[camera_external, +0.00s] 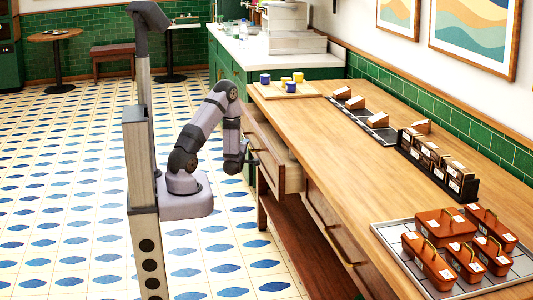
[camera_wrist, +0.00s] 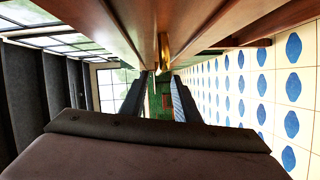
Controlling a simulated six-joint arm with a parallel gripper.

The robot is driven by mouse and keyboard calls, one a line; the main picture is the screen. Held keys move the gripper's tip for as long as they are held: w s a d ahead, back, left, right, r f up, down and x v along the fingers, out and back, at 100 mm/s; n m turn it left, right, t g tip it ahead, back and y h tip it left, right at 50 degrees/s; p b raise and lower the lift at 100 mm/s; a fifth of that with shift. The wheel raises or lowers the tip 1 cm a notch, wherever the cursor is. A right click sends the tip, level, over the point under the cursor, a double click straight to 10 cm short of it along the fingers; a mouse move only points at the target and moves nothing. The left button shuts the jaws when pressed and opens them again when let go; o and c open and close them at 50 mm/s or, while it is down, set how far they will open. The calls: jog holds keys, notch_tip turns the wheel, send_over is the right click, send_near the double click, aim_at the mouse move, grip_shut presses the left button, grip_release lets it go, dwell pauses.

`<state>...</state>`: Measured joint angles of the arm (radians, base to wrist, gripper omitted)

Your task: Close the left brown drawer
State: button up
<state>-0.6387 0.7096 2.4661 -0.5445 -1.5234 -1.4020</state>
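The left brown drawer (camera_external: 291,180) is pulled out from the wooden counter in the external view, with its side panel and part of its inside showing. My gripper (camera_external: 245,163) is low in front of the drawer's front face; whether it touches is unclear. In the wrist view, brown wooden panels fill the top, with a brass handle (camera_wrist: 164,50) just beyond the fingertips. My gripper (camera_wrist: 167,88) shows two dark fingers with a gap between them and nothing held there.
Other drawers (camera_external: 326,212) lie nearer along the counter (camera_external: 330,130). A lower wooden shelf (camera_external: 295,235) runs beneath. On top are a board with mugs (camera_external: 285,86), a dark rack of packets (camera_external: 437,165) and a tray (camera_external: 395,238) with brown boxes.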

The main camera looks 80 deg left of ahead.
jog(key=shift+p+x, duration=0.45)
jog(key=shift+x, duration=3.2)
jog(key=shift+c, duration=0.6)
grip_shut()
